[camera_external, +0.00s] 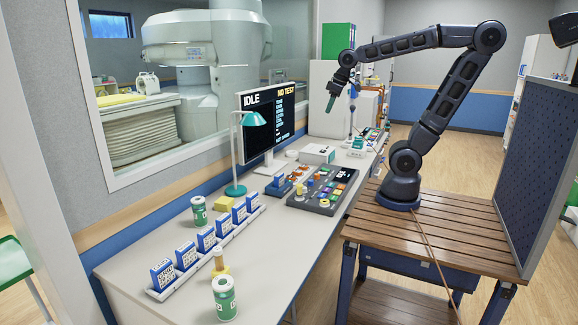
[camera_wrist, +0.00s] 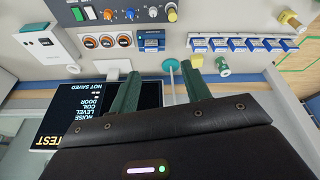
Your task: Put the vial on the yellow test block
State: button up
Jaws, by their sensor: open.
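Two green-and-white capped containers (camera_external: 224,298) (camera_external: 199,210) stand near the rack; one also shows in the wrist view (camera_wrist: 222,66). My gripper (camera_external: 332,98) is open and empty, high above the counter's far part, its green fingers (camera_wrist: 160,88) apart.
A white rack (camera_external: 207,256) holds several blue cards along the counter. A teal lamp (camera_external: 254,118), a monitor (camera_external: 267,120) and a dark control panel (camera_external: 323,188) with knobs stand farther back. A window and wall border the counter's left side. Bare counter (camera_external: 275,255) lies at the near right.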

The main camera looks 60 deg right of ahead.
jog(key=s+d+f+m, duration=0.2)
jog(key=s+d, duration=0.3)
jog(key=s, duration=0.4)
jog(key=shift+s+d+f+t, duration=0.15)
jog(key=shift+d+f+t, duration=0.1)
jog(key=shift+f+t, duration=0.25)
jog(key=shift+f, duration=0.1)
dwell(0.5)
